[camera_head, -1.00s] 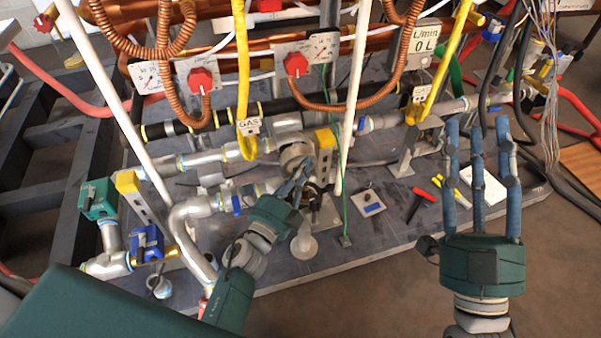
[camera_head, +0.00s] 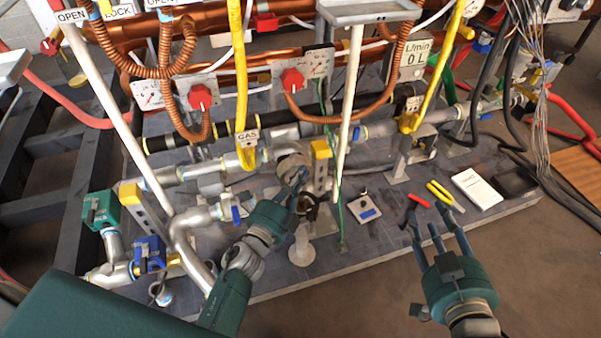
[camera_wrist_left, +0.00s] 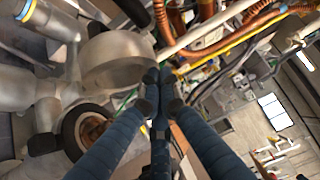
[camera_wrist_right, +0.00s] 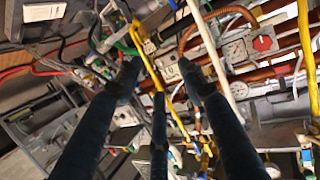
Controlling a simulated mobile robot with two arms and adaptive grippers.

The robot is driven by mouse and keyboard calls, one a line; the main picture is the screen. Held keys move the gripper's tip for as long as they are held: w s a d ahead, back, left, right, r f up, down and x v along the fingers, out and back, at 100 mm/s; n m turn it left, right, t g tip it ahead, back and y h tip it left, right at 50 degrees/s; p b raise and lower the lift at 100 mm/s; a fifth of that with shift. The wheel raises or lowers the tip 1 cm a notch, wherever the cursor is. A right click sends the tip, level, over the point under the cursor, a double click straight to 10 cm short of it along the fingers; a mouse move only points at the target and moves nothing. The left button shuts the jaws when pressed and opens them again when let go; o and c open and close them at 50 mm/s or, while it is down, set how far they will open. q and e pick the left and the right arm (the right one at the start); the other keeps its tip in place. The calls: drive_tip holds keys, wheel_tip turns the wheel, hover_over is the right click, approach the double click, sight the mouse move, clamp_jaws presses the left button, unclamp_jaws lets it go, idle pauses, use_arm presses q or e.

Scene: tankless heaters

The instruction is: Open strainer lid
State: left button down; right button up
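The grey metal strainer (camera_head: 292,163) sits in the pipe run at the middle of the head view. Its rounded body also shows in the left wrist view (camera_wrist_left: 115,55). Below it there is a dark ring with a brown inside (camera_wrist_left: 88,132); I cannot tell whether this is the lid or an opening. My left gripper (camera_head: 300,182) is at the strainer's front. Its fingertips meet in the left wrist view (camera_wrist_left: 158,76), with nothing clearly between them. Contact with the strainer cannot be told. My right gripper (camera_head: 432,215) is open and empty, its fingers spread over the platform's front edge.
A yellow-topped bracket (camera_head: 320,150) stands just right of the strainer. Pliers (camera_head: 443,193), a white box (camera_head: 477,188) and a small grey plate (camera_head: 365,208) lie on the dark platform (camera_head: 330,262). Red gauge valves hang behind.

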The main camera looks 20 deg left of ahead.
sight(293, 164)
use_arm(q)
drive_tip(key=p, duration=0.2)
drive_tip(key=w+a+p, duration=0.1)
drive_tip(key=p, duration=0.1)
drive_tip(key=shift+w+r+n+g, duration=0.2)
drive_tip(key=shift+r+n+g, duration=0.2)
drive_tip(key=shift+w+a, duration=0.15)
drive_tip(key=shift+w, duration=0.1)
use_arm(e)
drive_tip(key=s+d+f+g+h, duration=0.1)
drive_tip(key=s+d+f+g, duration=0.2)
drive_tip(key=s, duration=0.6)
drive_tip(key=s+d+f+g+h, duration=0.1)
drive_tip(key=s+d+f+g, duration=0.2)
drive_tip(key=s+f+g, duration=0.4)
wheel_tip(293, 164, down, 4)
drive_tip(key=shift+s+d+r+m+g+h, duration=0.2)
drive_tip(key=shift+s+d+m+g+h, duration=0.15)
drive_tip(key=shift+s, duration=0.9)
